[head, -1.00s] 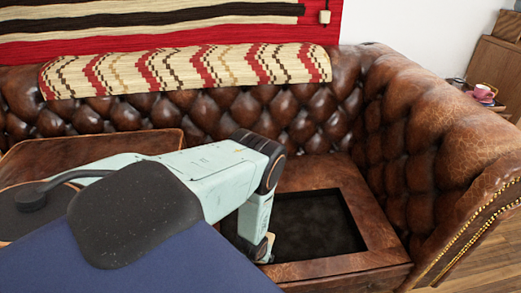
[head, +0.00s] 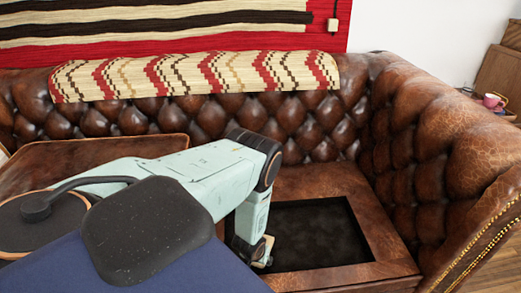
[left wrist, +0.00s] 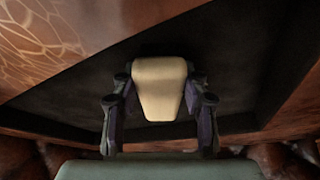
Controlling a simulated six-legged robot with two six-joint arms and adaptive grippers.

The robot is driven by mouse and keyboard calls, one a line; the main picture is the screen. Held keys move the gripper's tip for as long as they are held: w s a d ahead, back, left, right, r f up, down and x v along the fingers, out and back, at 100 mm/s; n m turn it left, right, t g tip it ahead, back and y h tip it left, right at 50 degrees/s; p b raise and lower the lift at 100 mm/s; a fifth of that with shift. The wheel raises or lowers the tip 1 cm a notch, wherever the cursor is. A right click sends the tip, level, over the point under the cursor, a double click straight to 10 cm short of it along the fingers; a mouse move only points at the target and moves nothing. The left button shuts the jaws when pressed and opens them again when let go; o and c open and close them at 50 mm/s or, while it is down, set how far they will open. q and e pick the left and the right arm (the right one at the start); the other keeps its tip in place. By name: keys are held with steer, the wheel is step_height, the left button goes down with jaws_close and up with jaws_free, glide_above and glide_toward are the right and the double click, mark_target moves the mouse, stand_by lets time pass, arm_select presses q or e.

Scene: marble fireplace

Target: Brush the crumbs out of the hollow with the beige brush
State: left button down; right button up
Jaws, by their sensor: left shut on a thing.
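The hollow is a dark rectangular recess in the brown leather sofa seat; its floor (head: 315,235) shows in the head view. My left gripper (head: 253,250) reaches down at the hollow's left side. It is shut on the beige brush (head: 265,252), of which only a small part shows there. In the left wrist view the brush (left wrist: 158,88) sits between the two dark fingers of the gripper (left wrist: 158,108), with the dark hollow behind it. Its bristles are hidden, so I cannot tell whether they touch the floor. I cannot make out any crumbs. My right gripper is not in view.
A leather frame (head: 385,235) surrounds the hollow. The tufted sofa back (head: 210,120) rises behind, and the sofa arm (head: 450,150) stands at the right. A patterned cloth (head: 195,75) lies over the back. A pink cup (head: 491,100) stands far right.

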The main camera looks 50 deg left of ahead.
arm_select(q)
steer(key=shift+w+a, duration=0.2)
steer(key=shift+a, duration=0.1)
steer(key=shift+w+a+f+b, duration=0.1)
steer(key=shift+w+a+b, duration=0.65)
steer(key=shift+a+b, duration=0.2)
steer(key=shift+w+a+b, duration=1)
steer(key=shift+a+b, duration=0.15)
steer(key=shift+b, duration=0.25)
steer(key=shift+w+a+r, duration=0.25)
steer(key=shift+w+a, duration=0.25)
steer(key=shift+a, duration=0.05)
steer(key=shift+s+a+f, duration=0.15)
steer(key=shift+s+a, duration=0.4)
steer(key=shift+s, duration=0.05)
steer(key=shift+s+d+p, duration=0.75)
steer(key=shift+p, duration=0.1)
steer(key=shift+s+d+f+p, duration=0.15)
steer(key=shift+s+d+p, duration=0.35)
steer(key=shift+s+d, duration=0.15)
steer(key=shift+s+d+p, duration=0.55)
steer(key=shift+d+p, duration=0.05)
steer(key=shift+d, duration=0.05)
steer(key=shift+s+d+p, duration=0.5)
steer(key=shift+s+d, duration=0.1)
steer(key=shift+d, duration=0.2)
